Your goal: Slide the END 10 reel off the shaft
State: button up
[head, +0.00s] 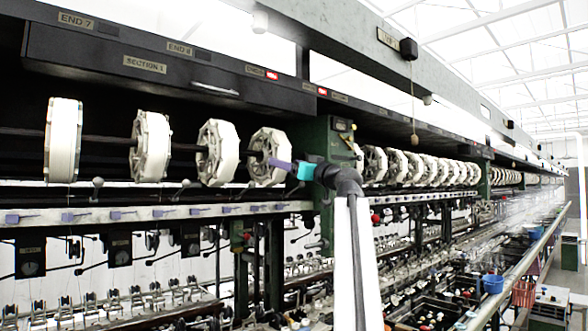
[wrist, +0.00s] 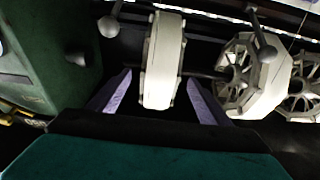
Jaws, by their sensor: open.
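The END 10 reel (head: 268,150) is a white, many-sided reel on the dark shaft (head: 185,147). It is the last one before the green post, and its name plate is too small to read surely. My gripper (head: 279,165) reaches it from the right in the head view. In the wrist view, which looks upside down, the reel (wrist: 164,50) shows nearly edge-on between the two purple fingers of my gripper (wrist: 159,78). The fingers are open, one on each side of the rim, with dark gaps showing. I cannot tell how deep the rim sits between them.
A neighbouring reel (head: 217,152) sits left along the shaft; one also shows in the wrist view (wrist: 255,78). The green post (head: 334,185) stands close on the other side. Ball-ended levers (wrist: 109,25) are near the reel. A rail with purple tabs (head: 150,214) runs below.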

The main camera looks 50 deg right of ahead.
jog(key=shift+b+x, duration=0.45)
jog(key=shift+x, duration=1.15)
jog(key=c, duration=1.2)
